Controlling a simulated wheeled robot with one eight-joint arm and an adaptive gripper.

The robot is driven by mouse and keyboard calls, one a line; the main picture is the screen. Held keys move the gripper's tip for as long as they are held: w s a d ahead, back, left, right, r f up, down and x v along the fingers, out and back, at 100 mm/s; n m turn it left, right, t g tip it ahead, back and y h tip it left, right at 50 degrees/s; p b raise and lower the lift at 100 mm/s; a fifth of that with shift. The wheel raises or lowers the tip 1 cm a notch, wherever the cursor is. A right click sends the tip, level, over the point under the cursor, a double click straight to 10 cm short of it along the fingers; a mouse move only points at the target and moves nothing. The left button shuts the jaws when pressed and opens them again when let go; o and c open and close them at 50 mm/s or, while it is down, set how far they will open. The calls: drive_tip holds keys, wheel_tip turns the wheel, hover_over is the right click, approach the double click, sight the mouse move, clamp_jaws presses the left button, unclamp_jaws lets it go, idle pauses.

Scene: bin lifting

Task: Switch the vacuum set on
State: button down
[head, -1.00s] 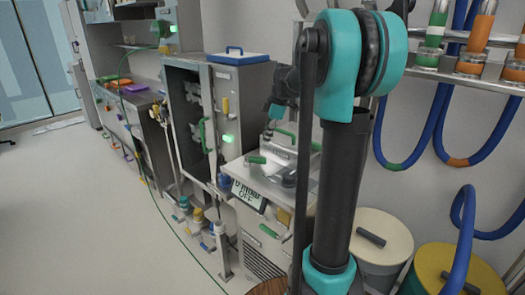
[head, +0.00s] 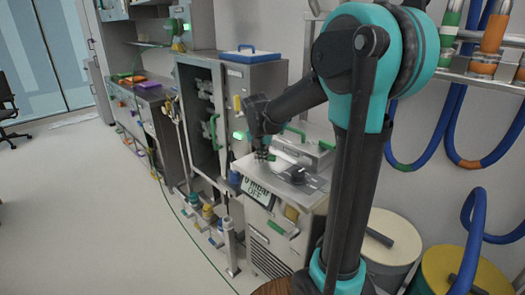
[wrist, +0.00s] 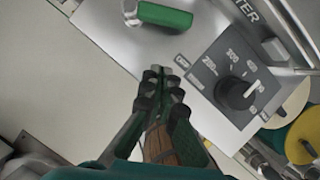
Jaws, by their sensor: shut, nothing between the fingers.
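The vacuum set (head: 283,233) is a grey cabinet with a tilted display (head: 256,190) on its front that reads "0 mbar" and "OFF". A black round knob (head: 298,175) sits on its top; it also shows in the wrist view (wrist: 237,92) on a dark dial plate with numbers. A green part (wrist: 165,14) lies on the metal top, ahead of my fingertips in the wrist view. My gripper (head: 262,155) is over the top's left part, near the display. In the wrist view my gripper (wrist: 160,72) is shut and empty, left of the knob. Whether it touches the surface is unclear.
An open steel cabinet (head: 232,105) with a blue-rimmed tray (head: 252,54) on top stands to the left. Lidded drums (head: 385,240) stand at right, below blue hoses (head: 445,125). Free floor (head: 90,225) lies at left.

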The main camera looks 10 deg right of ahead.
drive_tip(key=x, duration=0.3)
drive_tip(key=shift+w+f, duration=0.15)
drive_tip(key=shift+f, duration=0.05)
drive_tip(key=shift+w+d, duration=0.25)
drive_tip(key=shift+w, duration=0.3)
drive_tip(key=shift+w+d, duration=0.25)
drive_tip(key=shift+w, duration=0.3)
drive_tip(key=shift+w+d, duration=0.3)
drive_tip(key=shift+w, duration=0.4)
